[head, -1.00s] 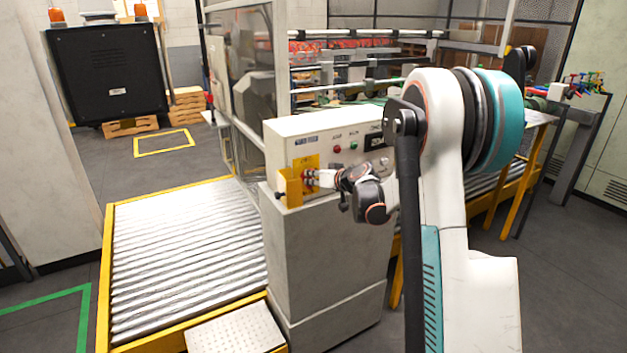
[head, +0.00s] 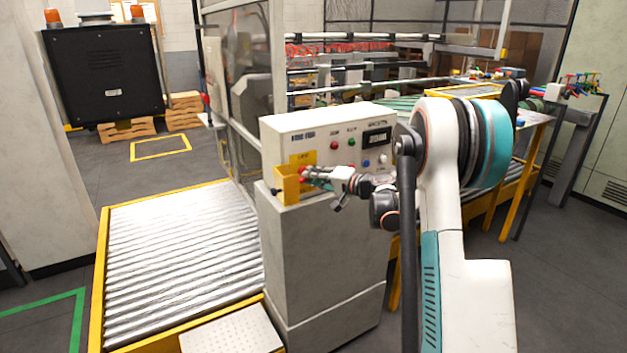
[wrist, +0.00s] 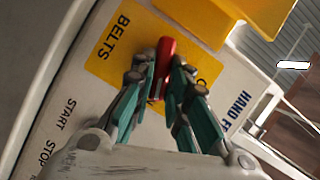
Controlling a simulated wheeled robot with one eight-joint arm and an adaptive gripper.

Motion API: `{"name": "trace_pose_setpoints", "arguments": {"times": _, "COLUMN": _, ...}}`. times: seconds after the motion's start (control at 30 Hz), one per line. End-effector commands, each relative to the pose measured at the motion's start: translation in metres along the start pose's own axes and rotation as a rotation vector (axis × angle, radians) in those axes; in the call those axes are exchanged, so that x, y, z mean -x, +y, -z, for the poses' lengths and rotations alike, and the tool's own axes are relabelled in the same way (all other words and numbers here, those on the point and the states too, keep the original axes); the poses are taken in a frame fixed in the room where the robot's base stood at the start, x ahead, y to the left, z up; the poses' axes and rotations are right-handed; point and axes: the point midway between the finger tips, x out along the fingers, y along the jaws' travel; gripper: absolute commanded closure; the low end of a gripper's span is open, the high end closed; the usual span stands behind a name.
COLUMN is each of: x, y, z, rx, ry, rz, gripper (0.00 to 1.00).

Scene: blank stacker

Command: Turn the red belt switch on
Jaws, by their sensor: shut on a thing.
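The red belt switch (wrist: 165,58) sits on a yellow plate (wrist: 118,48) marked "BELTS" in the wrist view. My gripper (wrist: 160,80) is shut on the switch, with one finger on each side of it. The fingers hide the lower part of the switch. In the head view the switch (head: 304,172) is a small red spot at the tip of my gripper (head: 310,174), on the lower left of the control box (head: 283,128).
A yellow guard (head: 285,187) sticks out beside the switch. Red and green buttons and a display (head: 377,138) are on the panel to the right. A roller conveyor (head: 180,250) lies at left.

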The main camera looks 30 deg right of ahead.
Motion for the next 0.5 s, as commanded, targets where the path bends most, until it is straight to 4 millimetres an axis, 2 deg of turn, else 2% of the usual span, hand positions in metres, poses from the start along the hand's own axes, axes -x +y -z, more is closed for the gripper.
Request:
{"name": "trace_pose_setpoints", "arguments": {"times": 0.2, "x": -0.0014, "y": 0.0039, "z": -0.0009, "rx": -0.158, "ry": 0.000, "rz": 0.067, "gripper": 1.00}}
{"name": "trace_pose_setpoints", "arguments": {"times": 0.5, "x": -0.0017, "y": 0.0044, "z": -0.0010, "rx": -0.303, "ry": -0.001, "rz": 0.127, "gripper": 1.00}}
